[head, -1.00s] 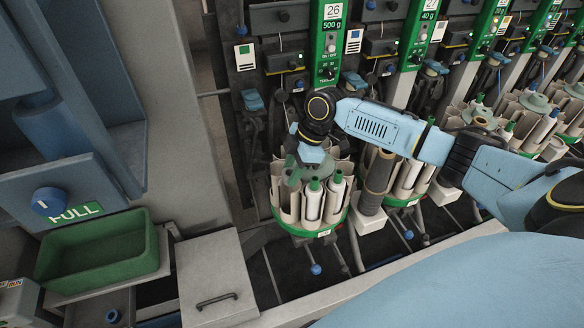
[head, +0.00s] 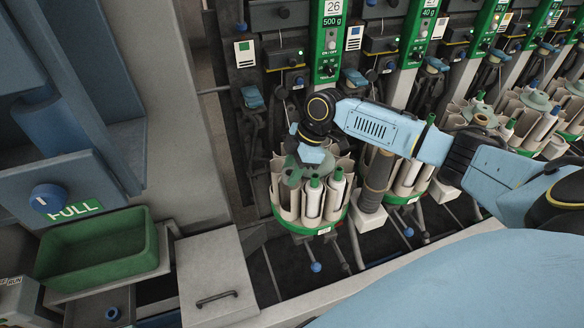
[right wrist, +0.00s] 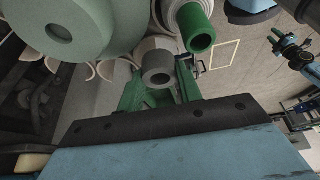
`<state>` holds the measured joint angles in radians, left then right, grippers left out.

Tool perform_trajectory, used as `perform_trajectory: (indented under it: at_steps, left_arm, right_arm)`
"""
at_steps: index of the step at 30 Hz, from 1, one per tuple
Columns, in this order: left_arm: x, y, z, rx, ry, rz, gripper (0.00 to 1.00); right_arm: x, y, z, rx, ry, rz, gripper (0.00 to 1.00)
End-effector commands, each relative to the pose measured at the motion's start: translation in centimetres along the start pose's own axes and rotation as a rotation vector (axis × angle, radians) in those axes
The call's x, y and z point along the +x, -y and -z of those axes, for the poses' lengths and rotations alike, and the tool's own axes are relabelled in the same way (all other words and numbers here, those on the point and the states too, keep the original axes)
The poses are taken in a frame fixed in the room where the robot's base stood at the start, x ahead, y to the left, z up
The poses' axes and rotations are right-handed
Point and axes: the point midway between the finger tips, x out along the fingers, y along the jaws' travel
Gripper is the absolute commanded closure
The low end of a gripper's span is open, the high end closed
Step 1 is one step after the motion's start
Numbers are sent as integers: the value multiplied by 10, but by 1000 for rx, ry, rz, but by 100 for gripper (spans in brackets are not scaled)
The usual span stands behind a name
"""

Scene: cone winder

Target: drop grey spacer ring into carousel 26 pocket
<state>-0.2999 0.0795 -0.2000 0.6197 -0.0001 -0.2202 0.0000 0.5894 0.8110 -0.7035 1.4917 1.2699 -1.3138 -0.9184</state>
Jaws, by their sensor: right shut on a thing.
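Carousel 26 (head: 309,227), a green-rimmed ring of upright cream pockets, stands below the unit labelled 26. Some pockets hold white bobbins with green tips (head: 314,190). My right gripper (head: 300,172) is over the left part of this carousel, among the pocket tops. In the right wrist view its green fingers (right wrist: 158,88) are shut on the grey spacer ring (right wrist: 158,78), whose dark hole shows. A pale tube-like shape lies right behind the ring; I cannot tell whether they touch. In the head view the ring is not clearly made out. My left gripper is not in view.
A pale green disc (right wrist: 75,30) and a green-ended bobbin (right wrist: 200,30) are close to the fingers. A neighbouring carousel (head: 408,196) stands to the right, partly behind my right arm. A green bin (head: 100,250) and a grey cabinet top (head: 215,270) are at lower left.

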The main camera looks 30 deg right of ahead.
Motion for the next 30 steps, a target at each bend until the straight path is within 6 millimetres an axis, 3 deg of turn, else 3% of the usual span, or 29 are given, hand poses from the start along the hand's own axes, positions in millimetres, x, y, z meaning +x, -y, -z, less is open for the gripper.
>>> perform_trajectory:
  at_steps: [30]
  left_arm:
    - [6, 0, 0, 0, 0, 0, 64]
  right_arm:
    - [14, 0, -6, 0, 0, 0, 86]
